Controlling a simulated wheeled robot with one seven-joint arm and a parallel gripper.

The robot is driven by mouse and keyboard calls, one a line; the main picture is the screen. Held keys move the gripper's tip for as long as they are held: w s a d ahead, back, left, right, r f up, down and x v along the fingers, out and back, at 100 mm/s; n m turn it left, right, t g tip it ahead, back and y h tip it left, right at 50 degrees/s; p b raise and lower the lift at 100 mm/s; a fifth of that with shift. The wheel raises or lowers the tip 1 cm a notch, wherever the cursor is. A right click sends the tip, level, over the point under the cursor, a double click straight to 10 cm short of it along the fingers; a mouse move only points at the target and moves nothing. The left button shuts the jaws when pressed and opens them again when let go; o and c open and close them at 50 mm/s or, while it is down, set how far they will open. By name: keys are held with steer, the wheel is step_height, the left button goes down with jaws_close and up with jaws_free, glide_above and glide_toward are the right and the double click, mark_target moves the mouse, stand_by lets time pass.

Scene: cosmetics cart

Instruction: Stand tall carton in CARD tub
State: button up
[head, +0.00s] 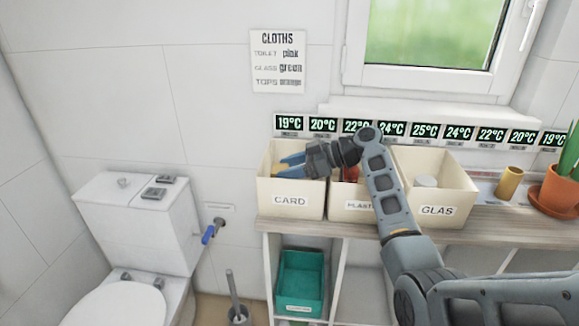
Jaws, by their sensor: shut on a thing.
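The CARD tub (291,200) is a cream box labelled CARD, at the left end of the row on the wooden shelf. My gripper (283,162) reaches in from the right and its blue fingers are over the opening of this tub. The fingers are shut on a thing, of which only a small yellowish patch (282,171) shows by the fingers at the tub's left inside. I take it to be the tall carton; its full shape, tilt and contact with the tub floor cannot be told.
The PLASTIC tub (350,209), partly behind my arm, holds something red. A tan cup (509,183) and a potted plant (561,190) stand at right. A teal crate (300,279) sits below; a toilet (135,240) is at left.

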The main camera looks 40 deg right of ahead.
steer(key=shift+f, duration=0.2)
steer(key=o, duration=1.3)
steer(key=shift+r, duration=0.1)
steer(key=shift+r, duration=0.15)
steer(key=b+v, duration=0.2)
steer(key=v, duration=1)
